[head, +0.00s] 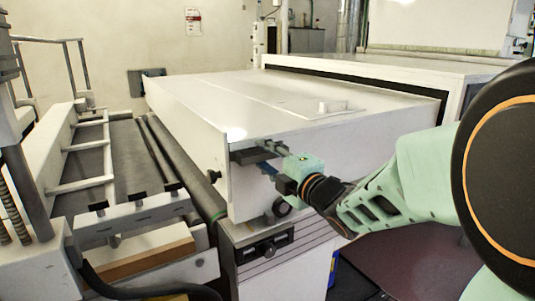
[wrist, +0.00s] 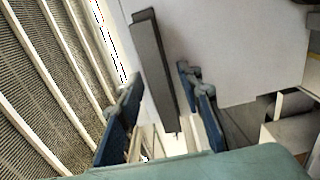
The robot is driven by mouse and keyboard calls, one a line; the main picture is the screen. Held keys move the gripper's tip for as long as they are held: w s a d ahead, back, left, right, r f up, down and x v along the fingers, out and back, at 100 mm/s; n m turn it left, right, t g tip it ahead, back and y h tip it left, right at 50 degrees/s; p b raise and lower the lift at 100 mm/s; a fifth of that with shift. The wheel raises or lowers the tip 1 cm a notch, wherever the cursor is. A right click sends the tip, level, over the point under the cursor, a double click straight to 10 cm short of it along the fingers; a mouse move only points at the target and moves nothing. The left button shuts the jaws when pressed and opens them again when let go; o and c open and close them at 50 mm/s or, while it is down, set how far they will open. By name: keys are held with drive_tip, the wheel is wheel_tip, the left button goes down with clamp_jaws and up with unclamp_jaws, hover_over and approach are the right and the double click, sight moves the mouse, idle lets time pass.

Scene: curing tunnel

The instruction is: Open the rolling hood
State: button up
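The rolling hood (head: 200,100) is a long, low white cover in the middle of the head view, lying down over the machine. A dark grey bar handle (head: 252,156) sits on its near end; it also shows in the wrist view (wrist: 150,60). My gripper (head: 270,148) is at this end, close beside the handle. In the wrist view its two blue fingers (wrist: 160,74) are apart, with the handle bar in the space between them. Gaps show beside the bar, and I see no firm grip. Its exact depth along the fingers is hard to tell.
A roller and a conveyor bed (head: 120,155) with white rungs lie left of the hood. A larger white housing (head: 400,75) stands behind it. A control panel with a dark knob strip (head: 265,248) is below the hood's near end. Dark floor lies at lower right.

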drive_tip(key=shift+c, duration=0.2)
clamp_jaws()
drive_tip(key=shift+d, duration=0.1)
idle(0.4)
